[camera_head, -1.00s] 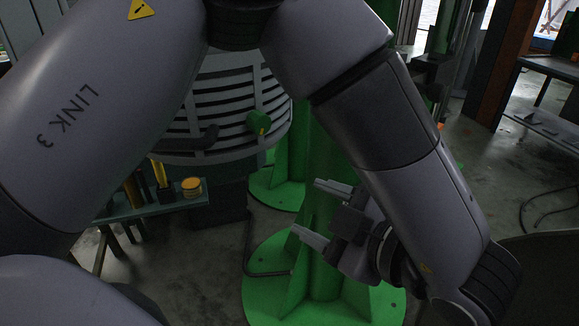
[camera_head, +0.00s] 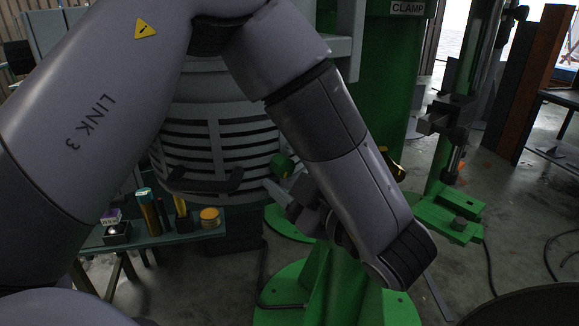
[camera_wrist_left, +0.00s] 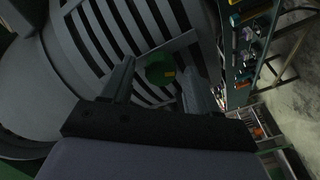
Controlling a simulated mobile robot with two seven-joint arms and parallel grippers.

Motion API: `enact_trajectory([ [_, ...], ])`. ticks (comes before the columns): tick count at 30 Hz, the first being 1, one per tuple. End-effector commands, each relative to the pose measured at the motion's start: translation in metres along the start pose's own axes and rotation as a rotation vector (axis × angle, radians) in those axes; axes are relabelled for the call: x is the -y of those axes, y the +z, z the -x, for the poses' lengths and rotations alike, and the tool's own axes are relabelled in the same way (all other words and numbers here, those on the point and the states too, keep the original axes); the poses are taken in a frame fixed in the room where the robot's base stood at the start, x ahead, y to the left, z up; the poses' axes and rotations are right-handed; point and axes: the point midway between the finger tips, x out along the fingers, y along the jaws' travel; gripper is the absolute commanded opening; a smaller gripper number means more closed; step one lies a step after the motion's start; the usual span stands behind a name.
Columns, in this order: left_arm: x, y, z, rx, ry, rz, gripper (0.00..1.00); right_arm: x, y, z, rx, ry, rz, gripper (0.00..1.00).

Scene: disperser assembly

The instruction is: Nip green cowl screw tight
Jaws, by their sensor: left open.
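The green cowl screw (camera_head: 282,166) sits on the side of the grey slatted cowl (camera_head: 215,148). My left gripper (camera_head: 284,184) is just right of and below the screw in the head view. In the left wrist view its two fingers (camera_wrist_left: 157,82) are apart, with the screw showing between them near the tips. I cannot tell whether the fingers touch it. My right gripper is not in view.
A green column (camera_head: 385,95) stands behind my left arm, with a green base on the floor. A dark handle (camera_head: 222,182) sticks out of the cowl left of the screw. A small bench (camera_head: 150,238) at the left holds several bottles and jars.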

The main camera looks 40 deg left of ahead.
Motion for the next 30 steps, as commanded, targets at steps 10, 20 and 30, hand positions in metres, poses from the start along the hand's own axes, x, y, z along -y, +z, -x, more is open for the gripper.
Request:
enact_trajectory([
  [10,0.0002,0.0003,-0.0005,0.001,0.0,0.0,0.24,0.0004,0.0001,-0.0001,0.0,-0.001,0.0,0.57],
  [20,-0.0004,-0.0001,-0.0003,0.001,0.0,-0.015,0.04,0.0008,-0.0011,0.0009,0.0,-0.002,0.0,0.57],
  [30,-0.0023,-0.001,-0.0002,0.001,0.0,-0.185,0.04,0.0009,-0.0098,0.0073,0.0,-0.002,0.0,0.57],
])
